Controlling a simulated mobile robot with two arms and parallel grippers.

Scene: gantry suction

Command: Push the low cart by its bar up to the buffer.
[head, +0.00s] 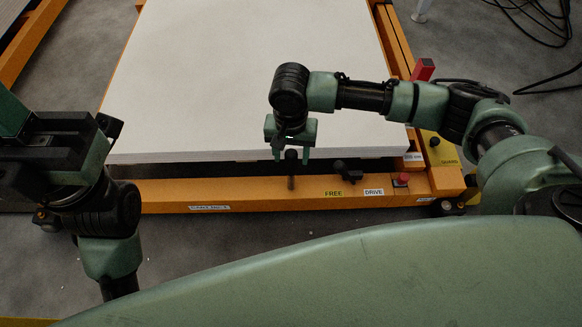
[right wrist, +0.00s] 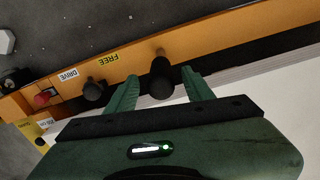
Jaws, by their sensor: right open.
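An orange frame rail (head: 260,190) with FREE and DRIVE labels runs across the head view, below a large white slab (head: 230,80). An upright lever with a black knob (head: 291,156) stands on the rail, left of the FREE label. My right gripper (head: 291,153) is open, with its fingers on either side of this knob. The right wrist view shows the knob (right wrist: 161,78) between the two spread fingers, with gaps beside it. My left gripper (head: 40,150) is at the left edge, and its fingers cannot be made out. I cannot pick out a cart's push bar or a buffer.
A second black handle (head: 346,170) and a red button (head: 401,180) sit right of the lever. Black cables (head: 540,20) lie on the floor.

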